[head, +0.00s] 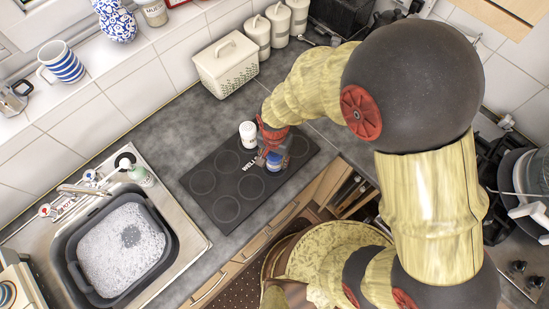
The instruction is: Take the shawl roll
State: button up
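My gripper (271,160) points down over the black mat marked with rings (202,183) on the grey counter. A small blue and white object (287,176) shows right at its fingertips, partly hidden by the gripper. I cannot tell whether the fingers are closed on it or only near it. A white cylinder with a pale lid (248,132) stands upright just left of the gripper, at the mat's back edge. Nothing in view can be clearly recognised as a shawl roll.
A cream bread bin (225,62) and canisters (277,22) line the wall. An open drawer (352,192) is below the counter's front edge.

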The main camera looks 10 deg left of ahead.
jog(key=shift+c, duration=0.9)
jog(key=shift+r, duration=0.1)
jog(key=shift+r, duration=0.6)
jog(key=s+a+r+p, duration=0.1)
jog(key=s+a+r, duration=0.1)
jog(key=s+r, duration=0.9)
jog(key=s, duration=0.2)
jog(key=shift+s+a+r, duration=0.15)
jog(key=shift+s+r, duration=0.2)
jog(key=shift+s, duration=0.05)
